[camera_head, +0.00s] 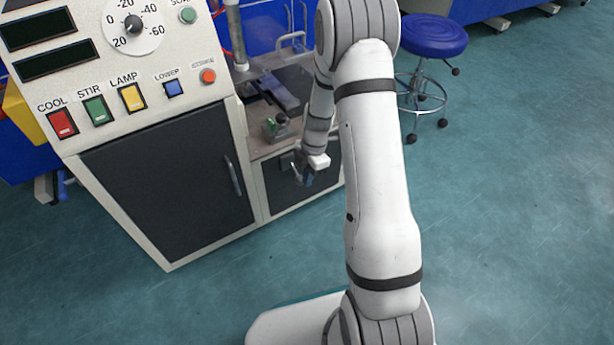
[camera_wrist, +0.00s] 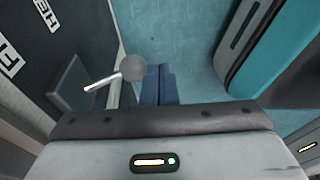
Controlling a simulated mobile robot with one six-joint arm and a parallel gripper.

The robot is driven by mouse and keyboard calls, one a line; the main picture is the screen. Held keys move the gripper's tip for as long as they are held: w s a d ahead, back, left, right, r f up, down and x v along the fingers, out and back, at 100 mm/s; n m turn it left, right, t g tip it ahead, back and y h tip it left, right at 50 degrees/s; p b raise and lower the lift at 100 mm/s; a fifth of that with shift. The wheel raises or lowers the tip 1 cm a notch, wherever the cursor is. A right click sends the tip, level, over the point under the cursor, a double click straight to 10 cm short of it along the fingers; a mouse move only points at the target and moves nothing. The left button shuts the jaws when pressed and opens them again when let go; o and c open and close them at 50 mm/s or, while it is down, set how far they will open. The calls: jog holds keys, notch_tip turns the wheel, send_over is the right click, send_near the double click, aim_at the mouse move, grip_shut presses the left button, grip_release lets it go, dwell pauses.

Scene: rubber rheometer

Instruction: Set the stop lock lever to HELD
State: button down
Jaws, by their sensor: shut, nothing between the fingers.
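The stop lock lever (camera_wrist: 103,81) shows in the wrist view as a thin metal rod with a grey ball knob (camera_wrist: 132,68) at its end. It sticks out from a dark panel (camera_wrist: 52,45). A white label starting "HE" (camera_wrist: 45,13) is on the panel above, and another partly cut-off label (camera_wrist: 9,56) is at the left edge. My gripper (camera_wrist: 160,72) has its blue fingers together just right of the knob; I cannot tell whether they touch.
A cabinet with a dark door (camera_head: 165,175) and a control panel with coloured switches stands at the left. A blue stool (camera_head: 433,38) stands behind. The floor at right is clear.

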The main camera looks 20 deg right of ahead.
jog(key=shift+f, duration=0.4)
dwell(0.4)
jog(key=s+d+r+p, duration=0.4)
jog(key=s+r, duration=0.3)
jog(key=r, duration=0.3)
jog(key=shift+s+d+r, duration=0.3)
jog(key=shift+d+r, duration=0.05)
jog(key=shift+d, duration=0.2)
jog(key=s+a+r+m+t+p, duration=0.1)
jog(key=s+r+m+p, duration=0.4)
jog(key=r+p, duration=0.5)
jog(key=s+a+r+m+t+h+p, duration=0.1)
jog(key=s+a+r+m+p, duration=0.2)
jog(key=r+m+p, duration=0.6)
jog(key=s+a+r+m+t+h+p, duration=0.1)
jog(key=s+r+m+p, duration=0.6)
jog(key=r, duration=2.6)
jog(key=a+t+p, duration=0.1)
jog(key=p, duration=0.4)
jog(key=shift+s+r, duration=0.15)
jog(key=shift+r, duration=0.25)
